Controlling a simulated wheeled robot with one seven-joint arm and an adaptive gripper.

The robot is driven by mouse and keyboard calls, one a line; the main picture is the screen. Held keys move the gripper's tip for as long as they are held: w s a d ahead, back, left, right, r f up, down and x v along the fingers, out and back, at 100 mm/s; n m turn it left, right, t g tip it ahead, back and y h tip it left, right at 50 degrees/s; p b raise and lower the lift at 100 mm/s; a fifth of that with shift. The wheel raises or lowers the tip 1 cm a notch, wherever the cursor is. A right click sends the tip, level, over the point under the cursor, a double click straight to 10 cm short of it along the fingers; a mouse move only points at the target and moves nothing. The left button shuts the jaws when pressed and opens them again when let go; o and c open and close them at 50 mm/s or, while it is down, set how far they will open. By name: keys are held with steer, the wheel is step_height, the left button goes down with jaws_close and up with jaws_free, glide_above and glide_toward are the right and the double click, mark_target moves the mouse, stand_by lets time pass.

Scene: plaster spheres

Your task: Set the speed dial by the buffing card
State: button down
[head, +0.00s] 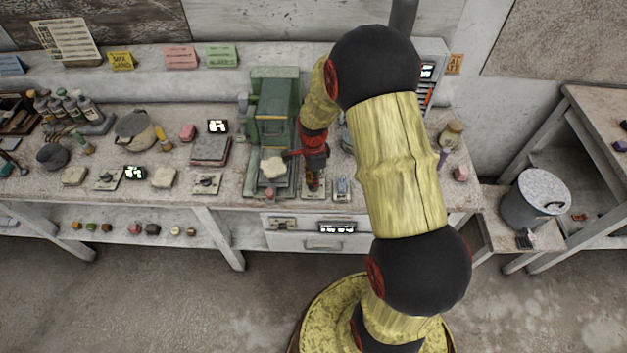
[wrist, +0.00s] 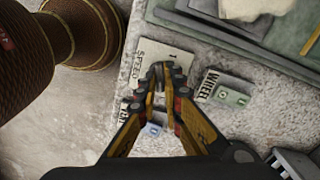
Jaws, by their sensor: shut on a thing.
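My gripper (head: 314,184) points down at the bench in front of the green machine (head: 273,108). In the wrist view my gripper's fingertips (wrist: 159,74) are shut together over the pale plate marked SPEED (wrist: 148,52). They are closed on the speed dial, which is mostly hidden between them, so its setting cannot be read. Several cards stand along the back ledge: a yellow card (head: 121,61), a pink card (head: 181,57), a green card (head: 221,56) and a larger written sheet (head: 65,39). Their text is too small to tell which is the buffing card.
A plate marked WHEEL (wrist: 209,83) with a grey-green block (wrist: 232,95) sits right of the fingers. A bluish piece (wrist: 153,129) lies between them. A pale lump (head: 273,167) rests on the machine. Tools and bottles (head: 72,105) crowd the bench's left; a grey bin (head: 535,205) stands right.

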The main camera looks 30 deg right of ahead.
stand_by(0.4)
steer(key=n+p, duration=0.1)
steer(key=n, duration=0.3)
steer(key=n+p, duration=0.1)
steer(key=n, duration=0.2)
steer(key=shift+n, duration=0.3)
steer(key=n, duration=0.3)
steer(key=shift+n+p, duration=0.3)
steer(key=n, duration=0.3)
steer(key=shift+w+n+p, duration=0.1)
steer(key=shift+n+p, duration=0.2)
steer(key=n, duration=0.6)
steer(key=shift+p, duration=0.35)
steer(key=n, duration=0.7)
steer(key=shift+p, duration=0.3)
steer(key=c, duration=2)
jaws_free()
